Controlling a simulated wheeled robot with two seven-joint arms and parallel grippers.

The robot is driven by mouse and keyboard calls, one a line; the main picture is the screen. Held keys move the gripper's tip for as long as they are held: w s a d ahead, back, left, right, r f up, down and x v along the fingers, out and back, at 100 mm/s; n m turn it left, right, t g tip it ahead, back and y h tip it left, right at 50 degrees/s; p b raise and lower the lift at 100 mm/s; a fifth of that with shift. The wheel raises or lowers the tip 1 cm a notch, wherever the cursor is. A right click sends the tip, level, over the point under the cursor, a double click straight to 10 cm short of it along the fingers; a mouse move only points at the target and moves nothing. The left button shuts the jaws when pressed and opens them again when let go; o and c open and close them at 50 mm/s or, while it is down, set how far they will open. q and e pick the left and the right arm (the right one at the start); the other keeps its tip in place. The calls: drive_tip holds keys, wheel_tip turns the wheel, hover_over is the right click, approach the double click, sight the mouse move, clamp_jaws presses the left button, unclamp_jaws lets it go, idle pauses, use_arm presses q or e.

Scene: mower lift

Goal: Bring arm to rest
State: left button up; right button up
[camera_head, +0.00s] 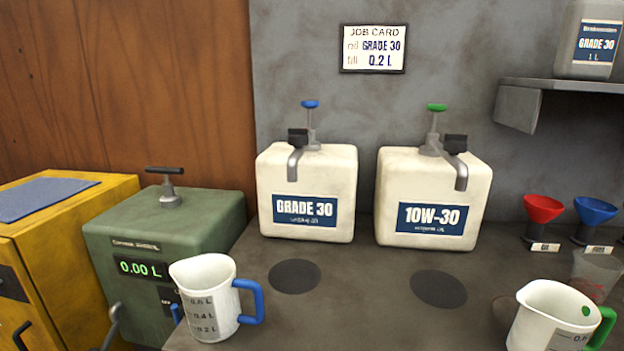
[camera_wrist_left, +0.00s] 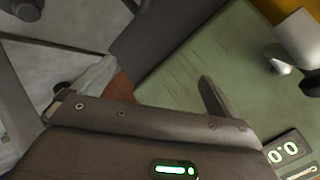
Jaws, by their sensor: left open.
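My left gripper (camera_wrist_left: 152,84) shows in the left wrist view, open, with its two fingers apart and nothing between them. The green box (camera_wrist_left: 215,60) lies beyond the fingers, with part of its lit display at the lower right. In the head view neither of my grippers shows. The green box (camera_head: 165,225) there reads 0.00 L and has a T-handle on top. A white measuring jug with a blue handle (camera_head: 208,298) stands in front of it. My right gripper is in neither view.
White GRADE 30 (camera_head: 335,175) and 10W-30 (camera_head: 400,180) pump containers stand at the back. A green-handled jug (camera_head: 545,315), red funnel (camera_head: 543,208) and blue funnel (camera_head: 595,210) are at right. A yellow cabinet (camera_head: 110,190) is at left. The middle of the bench (camera_head: 350,315) is clear.

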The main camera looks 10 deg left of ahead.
use_arm(q)
drive_tip(key=s+d+f+n+g, duration=0.6)
drive_tip(key=s+d+f, duration=0.6)
drive_tip(key=s+d+f+n+g+h, duration=0.15)
drive_tip(key=s+d, duration=0.25)
drive_tip(key=d, duration=0.4)
drive_tip(key=s+d+f+g+h, duration=0.15)
drive_tip(key=s+d, duration=0.25)
drive_tip(key=d, duration=0.4)
drive_tip(key=s+a+f+p, duration=0.2)
drive_tip(key=s+f+p, duration=0.2)
drive_tip(key=s, duration=0.5)
drive_tip(key=s+a+f+p, duration=0.2)
drive_tip(key=s+f+p, duration=0.2)
drive_tip(key=s+p, duration=0.4)
drive_tip(key=shift+s+a+g+y, duration=0.25)
drive_tip(key=shift+s+g+y, duration=0.15)
drive_tip(key=shift+s, duration=0.15)
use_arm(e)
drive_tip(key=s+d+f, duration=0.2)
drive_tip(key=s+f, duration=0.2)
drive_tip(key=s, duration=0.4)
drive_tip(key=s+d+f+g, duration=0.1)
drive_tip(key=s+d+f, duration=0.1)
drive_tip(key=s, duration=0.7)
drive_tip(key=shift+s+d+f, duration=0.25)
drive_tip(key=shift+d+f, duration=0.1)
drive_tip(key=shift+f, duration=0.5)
